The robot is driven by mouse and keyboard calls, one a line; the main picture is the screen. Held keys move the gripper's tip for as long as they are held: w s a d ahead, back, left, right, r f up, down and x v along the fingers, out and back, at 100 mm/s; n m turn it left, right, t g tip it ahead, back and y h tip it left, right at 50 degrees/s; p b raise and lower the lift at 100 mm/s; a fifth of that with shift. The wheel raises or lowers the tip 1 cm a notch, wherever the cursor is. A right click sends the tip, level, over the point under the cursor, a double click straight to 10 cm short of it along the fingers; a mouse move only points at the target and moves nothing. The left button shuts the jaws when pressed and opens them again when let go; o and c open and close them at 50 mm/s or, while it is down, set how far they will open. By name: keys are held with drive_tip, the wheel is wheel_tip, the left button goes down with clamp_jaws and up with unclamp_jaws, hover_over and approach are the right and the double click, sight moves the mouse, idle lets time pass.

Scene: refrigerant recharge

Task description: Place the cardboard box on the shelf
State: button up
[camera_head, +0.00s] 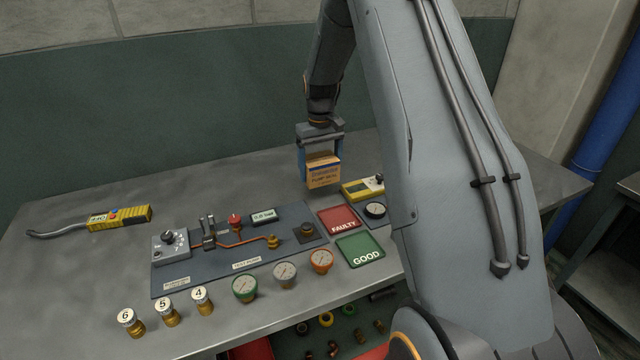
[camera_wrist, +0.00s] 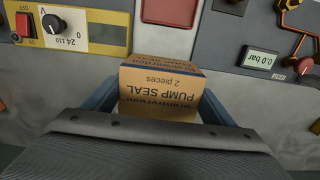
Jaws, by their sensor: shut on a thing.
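The cardboard box (camera_head: 323,174) is a small brown carton with a blue band, held above the back of the workbench. In the wrist view the box (camera_wrist: 160,92) shows the printed words PUMP SEAL and 2 pieces. My gripper (camera_head: 322,163) is shut on the box, with a blue-grey finger on each side of it. In the wrist view part of the box is hidden by the gripper body. A shelf below the workbench (camera_head: 70,270) shows only in part, with small parts and red trays (camera_head: 250,350) on it.

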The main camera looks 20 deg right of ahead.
sight(320, 182)
drive_tip(key=shift+f+p, duration=0.85)
drive_tip(key=shift+f, duration=1.85)
drive_tip(key=shift+f, duration=0.1)
drive_tip(key=o, duration=0.9)
drive_tip(key=shift+f, duration=0.1)
drive_tip(key=shift+o, duration=0.5)
